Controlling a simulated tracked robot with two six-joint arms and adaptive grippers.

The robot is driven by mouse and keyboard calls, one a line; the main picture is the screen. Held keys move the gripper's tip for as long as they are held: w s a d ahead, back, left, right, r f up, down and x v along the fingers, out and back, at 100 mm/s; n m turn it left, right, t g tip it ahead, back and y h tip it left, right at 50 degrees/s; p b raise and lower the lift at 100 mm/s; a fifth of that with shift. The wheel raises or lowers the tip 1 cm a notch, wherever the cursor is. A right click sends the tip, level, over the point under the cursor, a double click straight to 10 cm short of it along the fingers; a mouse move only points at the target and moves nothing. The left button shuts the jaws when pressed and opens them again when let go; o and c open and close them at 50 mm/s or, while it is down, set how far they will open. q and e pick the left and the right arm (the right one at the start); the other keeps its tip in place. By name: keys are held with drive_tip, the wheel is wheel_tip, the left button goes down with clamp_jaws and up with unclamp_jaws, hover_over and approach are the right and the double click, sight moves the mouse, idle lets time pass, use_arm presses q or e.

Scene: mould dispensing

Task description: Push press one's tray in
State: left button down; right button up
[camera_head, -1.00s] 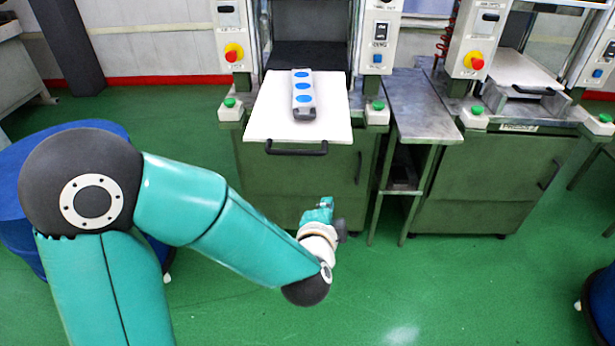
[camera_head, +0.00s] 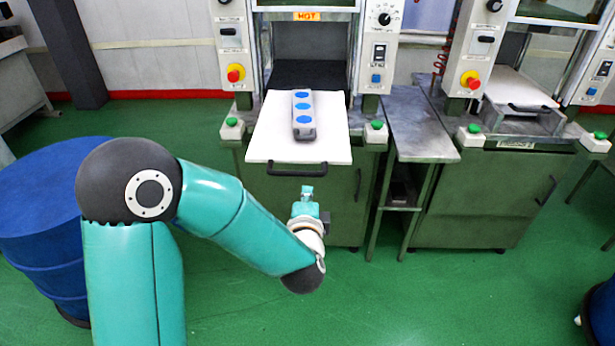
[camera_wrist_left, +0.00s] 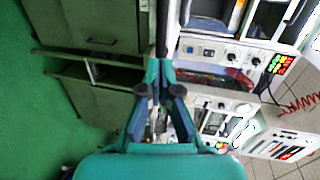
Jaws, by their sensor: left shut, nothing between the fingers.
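Press one's white tray (camera_head: 268,138) sticks out of the front of the left press in the head view. A grey mould (camera_head: 304,132) with blue round tops lies on it. The tray's dark handle (camera_head: 297,170) runs along its front edge. My left gripper (camera_head: 307,190) is shut and empty, just in front of and below the handle in the picture, towards its right end. A small gap shows between them. In the left wrist view its closed fingers (camera_wrist_left: 160,68) point at the press front. My right gripper is not in view.
A metal side table (camera_head: 420,130) stands between the presses. Green buttons (camera_head: 231,122) flank the first tray. A blue drum (camera_head: 40,225) stands at left. Green floor is clear in front.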

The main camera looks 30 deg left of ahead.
use_arm(q)
drive_tip(key=x, duration=0.6)
drive_tip(key=shift+w+a, duration=0.15)
drive_tip(key=shift+w, duration=0.1)
